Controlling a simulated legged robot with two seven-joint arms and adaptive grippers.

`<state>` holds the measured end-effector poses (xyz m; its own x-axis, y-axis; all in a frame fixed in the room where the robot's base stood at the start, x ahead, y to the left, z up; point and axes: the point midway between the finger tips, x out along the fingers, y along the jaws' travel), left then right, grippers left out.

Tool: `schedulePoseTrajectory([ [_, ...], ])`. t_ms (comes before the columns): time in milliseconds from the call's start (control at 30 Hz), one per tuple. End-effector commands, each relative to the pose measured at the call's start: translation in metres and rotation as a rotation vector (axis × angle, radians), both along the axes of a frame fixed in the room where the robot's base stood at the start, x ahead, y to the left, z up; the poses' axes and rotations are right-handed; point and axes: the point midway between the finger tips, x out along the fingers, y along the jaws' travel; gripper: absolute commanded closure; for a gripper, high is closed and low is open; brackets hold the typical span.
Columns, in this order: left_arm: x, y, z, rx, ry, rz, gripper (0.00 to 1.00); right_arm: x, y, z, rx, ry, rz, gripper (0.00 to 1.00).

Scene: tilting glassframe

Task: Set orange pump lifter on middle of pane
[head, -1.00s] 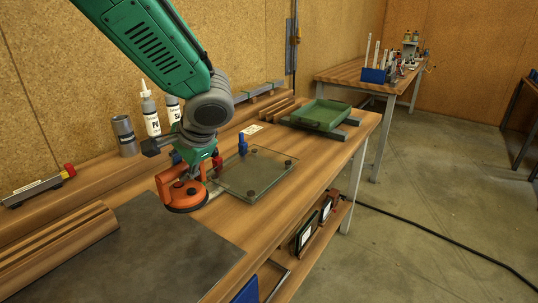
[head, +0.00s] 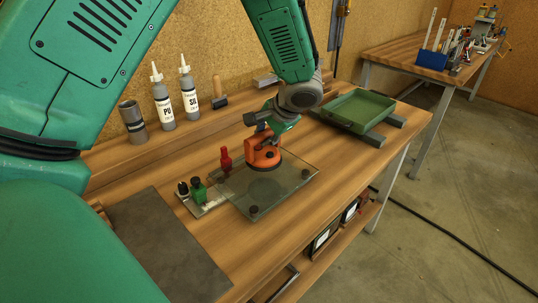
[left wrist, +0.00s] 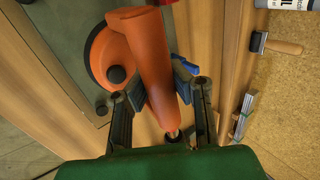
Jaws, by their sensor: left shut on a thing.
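The orange pump lifter (head: 262,158) has a round dark-rimmed suction disc and an orange handle. My left gripper (head: 268,134) is shut on its handle. In the left wrist view the fingers of the gripper (left wrist: 160,96) close on both sides of the orange handle (left wrist: 150,60). The glass pane (head: 275,197) lies flat on the workbench. The lifter is upright at the back part of the pane, off its middle. I cannot tell whether its disc touches the glass. My right gripper is not in view.
A red clamp (head: 226,160), a green clamp (head: 198,190) and a black one (head: 182,189) stand left of the pane. A blue one (left wrist: 186,66) shows near the handle. Bottles (head: 189,92) stand behind; a green tray (head: 358,110) is at right. A dark mat (head: 160,245) lies in front.

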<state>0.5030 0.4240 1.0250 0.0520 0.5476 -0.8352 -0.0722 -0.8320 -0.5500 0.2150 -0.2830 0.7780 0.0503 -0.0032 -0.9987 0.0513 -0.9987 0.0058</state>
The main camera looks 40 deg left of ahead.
Motion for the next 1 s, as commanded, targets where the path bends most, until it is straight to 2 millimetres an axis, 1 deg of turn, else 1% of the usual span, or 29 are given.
schedulePoseTrajectory([
  [33,0.000,0.000,-0.007,-0.001,0.002,0.000,1.00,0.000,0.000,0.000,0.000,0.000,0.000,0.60],
  [267,0.001,0.000,-0.025,-0.001,0.000,0.000,1.00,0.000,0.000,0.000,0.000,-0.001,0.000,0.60],
  [400,0.001,-0.001,-0.045,0.000,0.001,-0.001,1.00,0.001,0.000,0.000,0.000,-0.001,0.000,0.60],
  [467,0.001,-0.001,-0.051,0.001,-0.001,-0.001,1.00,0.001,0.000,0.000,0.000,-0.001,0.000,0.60],
  [700,0.001,0.000,-0.052,0.001,-0.003,-0.001,1.00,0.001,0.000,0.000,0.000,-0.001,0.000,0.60],
  [833,0.001,0.000,-0.056,0.001,-0.002,0.000,1.00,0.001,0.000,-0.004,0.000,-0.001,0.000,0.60],
  [867,0.001,0.000,-0.056,-0.001,-0.002,0.000,0.76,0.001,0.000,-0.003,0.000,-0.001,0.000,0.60],
  [900,0.001,0.000,-0.055,-0.001,-0.001,0.000,0.66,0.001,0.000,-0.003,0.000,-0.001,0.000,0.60],
  [1000,0.001,0.000,-0.055,-0.001,-0.001,0.000,0.66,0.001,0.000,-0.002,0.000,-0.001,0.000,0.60],
])
